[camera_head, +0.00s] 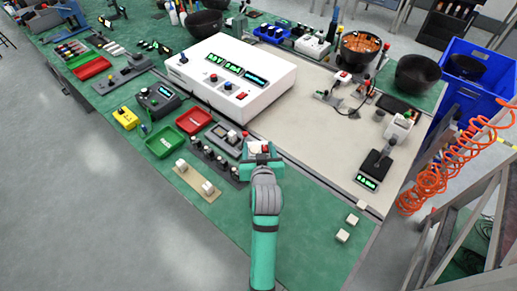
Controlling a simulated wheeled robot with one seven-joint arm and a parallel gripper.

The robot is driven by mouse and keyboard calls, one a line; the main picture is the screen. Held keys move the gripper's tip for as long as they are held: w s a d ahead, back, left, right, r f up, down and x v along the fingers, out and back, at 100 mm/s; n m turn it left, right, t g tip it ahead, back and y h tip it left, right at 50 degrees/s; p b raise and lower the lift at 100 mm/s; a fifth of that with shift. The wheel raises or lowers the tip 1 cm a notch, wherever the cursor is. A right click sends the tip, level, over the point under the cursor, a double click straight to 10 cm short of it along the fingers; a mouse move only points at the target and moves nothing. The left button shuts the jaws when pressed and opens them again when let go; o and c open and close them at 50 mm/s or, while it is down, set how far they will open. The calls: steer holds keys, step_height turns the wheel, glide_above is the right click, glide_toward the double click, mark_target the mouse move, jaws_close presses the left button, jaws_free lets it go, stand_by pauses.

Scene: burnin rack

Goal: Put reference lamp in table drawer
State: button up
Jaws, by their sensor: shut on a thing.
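My gripper (262,160) is at the front of the bench, just in front of the big white box, and points away from me. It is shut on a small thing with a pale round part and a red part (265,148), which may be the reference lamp. The fingers hide much of it, and I cannot tell whether it touches the bench. I cannot make out an open table drawer in this view.
The white box (232,75) with green displays stands behind my gripper. Red trays (194,121), a green tray (164,142) and a beige strip with white knobs (190,176) lie left. Small white blocks (343,235) lie right. The near green bench top is mostly clear.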

mark_target(259, 151)
steer(key=shift+w+f, duration=0.35)
steer(key=shift+f, duration=0.15)
steer(key=shift+w+f, duration=0.2)
steer(key=shift+f, duration=0.4)
steer(key=shift+w+f, duration=0.15)
steer(key=shift+f, duration=0.45)
steer(key=shift+s+a+f, duration=0.15)
steer(key=shift+f, duration=0.3)
steer(key=shift+d, duration=0.2)
steer(key=shift+s+f, duration=0.1)
steer(key=o, duration=1.2)
steer(key=shift+c, duration=0.2)
